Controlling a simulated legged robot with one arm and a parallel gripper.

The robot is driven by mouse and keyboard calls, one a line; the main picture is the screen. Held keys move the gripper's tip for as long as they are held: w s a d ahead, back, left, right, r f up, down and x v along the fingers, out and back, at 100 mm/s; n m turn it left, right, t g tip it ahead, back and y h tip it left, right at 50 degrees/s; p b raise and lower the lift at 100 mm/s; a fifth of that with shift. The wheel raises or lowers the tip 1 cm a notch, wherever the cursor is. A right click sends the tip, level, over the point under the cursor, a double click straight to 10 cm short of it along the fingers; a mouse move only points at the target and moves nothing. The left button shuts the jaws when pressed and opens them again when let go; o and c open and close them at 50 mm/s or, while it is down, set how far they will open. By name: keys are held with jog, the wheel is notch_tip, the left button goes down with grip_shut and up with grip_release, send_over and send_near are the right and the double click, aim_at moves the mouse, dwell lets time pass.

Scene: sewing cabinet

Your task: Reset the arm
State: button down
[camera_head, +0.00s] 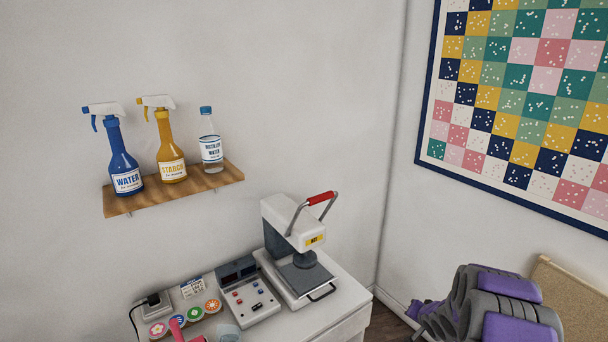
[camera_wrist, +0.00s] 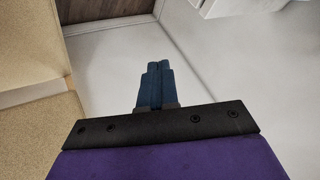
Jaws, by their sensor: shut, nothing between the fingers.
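My gripper (camera_wrist: 158,66) shows in the wrist view. Its two blue fingers are together and nothing is between them. The fingers stand in front of a pale wall, apart from any object. In the head view my purple and grey arm is folded at the lower right, and the fingers cannot be made out there.
A white cabinet (camera_head: 345,300) carries a heat press (camera_head: 290,245) with a red handle, a control box (camera_head: 246,292) and several round coloured patches. A wooden shelf (camera_head: 190,192) holds a blue spray bottle (camera_head: 123,160), a yellow one (camera_head: 169,145) and a clear bottle (camera_head: 210,140). A tan board (camera_head: 567,295) stands beside my arm.

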jog(key=s+a+r+n+g+h, duration=0.1)
jog(key=s+a+r+g, duration=0.15)
jog(key=s+r, duration=0.55)
jog(key=s+a+r+n+g+h, duration=0.1)
jog(key=s+a+r+g+h, duration=0.15)
jog(key=s+r, duration=0.55)
jog(key=s+a+r+n+g+y, duration=0.1)
jog(key=s+a, duration=0.4)
jog(key=s, duration=0.5)
jog(key=s+a+r+n+g+y, duration=0.1)
jog(key=s+a+r+n+g, duration=0.1)
jog(key=s+a, duration=0.4)
jog(key=s+a+r+n+g+y, duration=0.1)
jog(key=s+a+r, duration=0.3)
jog(key=s, duration=1.2)
jog(key=shift+a+n+g, duration=0.6)
jog(key=shift+a+g, duration=0.1)
jog(key=shift+a, duration=0.1)
jog(key=shift+d+y, duration=0.2)
jog(key=shift+y, duration=0.05)
